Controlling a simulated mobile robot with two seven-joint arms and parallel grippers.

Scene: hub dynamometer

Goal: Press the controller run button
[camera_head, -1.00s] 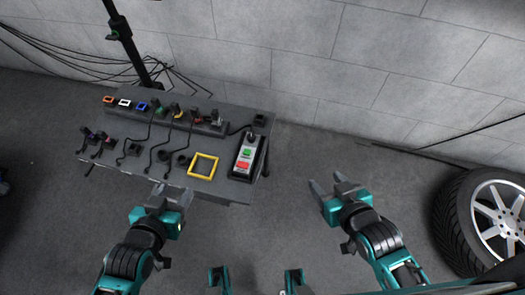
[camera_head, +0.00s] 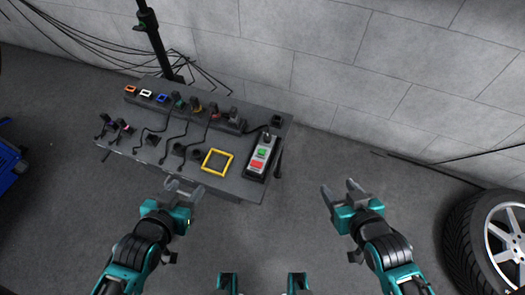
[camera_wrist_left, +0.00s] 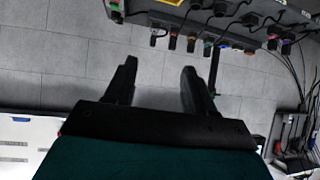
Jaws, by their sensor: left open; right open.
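The controller (camera_head: 260,158) is a grey box with a green button (camera_head: 262,153) and a red button (camera_head: 256,164). It lies at the right end of the dark table (camera_head: 231,188). I cannot read which button is marked run. My left gripper (camera_head: 184,190) is open and empty, in front of the table's front edge and to the left of the controller. In the left wrist view its two fingers (camera_wrist_left: 158,80) are apart with nothing between them. My right gripper (camera_head: 341,190) is open and empty, to the right of the table over the floor.
A yellow square frame (camera_head: 217,163) is on the table left of the controller. Several connectors with cables (camera_head: 196,106) line the back. A black stand (camera_head: 150,30) rises behind. A wheel (camera_head: 495,235) is at far right. Floor between table and wheel is clear.

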